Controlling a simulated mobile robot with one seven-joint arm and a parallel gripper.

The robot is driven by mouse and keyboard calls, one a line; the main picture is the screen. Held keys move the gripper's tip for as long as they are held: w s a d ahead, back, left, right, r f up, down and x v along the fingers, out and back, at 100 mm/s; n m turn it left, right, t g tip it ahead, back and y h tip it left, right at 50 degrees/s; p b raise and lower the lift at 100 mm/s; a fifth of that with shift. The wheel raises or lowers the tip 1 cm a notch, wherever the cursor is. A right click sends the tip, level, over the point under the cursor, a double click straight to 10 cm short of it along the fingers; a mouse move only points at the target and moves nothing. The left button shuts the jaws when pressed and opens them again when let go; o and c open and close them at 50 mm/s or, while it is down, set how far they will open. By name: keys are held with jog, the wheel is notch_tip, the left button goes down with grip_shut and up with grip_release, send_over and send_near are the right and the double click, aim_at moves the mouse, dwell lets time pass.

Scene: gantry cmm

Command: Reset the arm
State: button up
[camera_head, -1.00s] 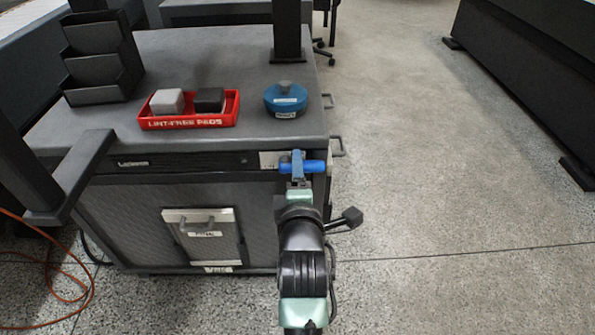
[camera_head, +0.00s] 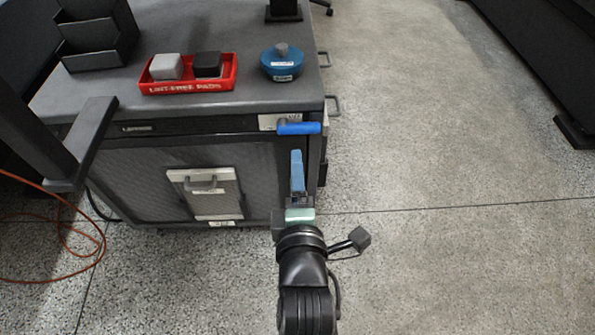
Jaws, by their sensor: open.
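The jaws are open and hold nothing that I can see. A blue handle (camera_head: 299,128) sits on the cabinet's front beside a small label. A gap shows between the handle and my fingertips.
A red tray (camera_head: 187,87) with a grey and a black pad, a blue round lidded container (camera_head: 282,64) and a black tiered holder (camera_head: 98,36) stand on the cabinet top. An orange cable (camera_head: 60,245) lies at the left.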

jog(key=shift+s+r, duration=0.15)
jog(key=shift+s, duration=0.45)
jog(key=w+r+m+t+p, duration=0.2)
jog(key=w+r+m+t, duration=0.15)
jog(key=r, duration=1.25)
jog(key=s+a+r+m+t+p, duration=0.1)
jog(key=s+r+m+t+p, duration=0.25)
jog(key=r, duration=1.05)
jog(key=s+r+m+t, duration=0.2)
jog(key=s+r+m, duration=0.3)
jog(key=r, duration=0.8)
jog(key=s+a+r+m+t+p, duration=0.1)
jog(key=s+r+m+t+p, duration=0.15)
jog(key=r+m, duration=0.75)
notch_tip(320, 180, up, 39)
jog(key=n+p, duration=0.3)
jog(key=p, duration=3.2)
jog(key=shift+w+d+n, duration=0.15)
jog(key=shift+w+n, duration=0.2)
jog(key=shift+n, duration=0.05)
jog(key=shift+f, duration=0.15)
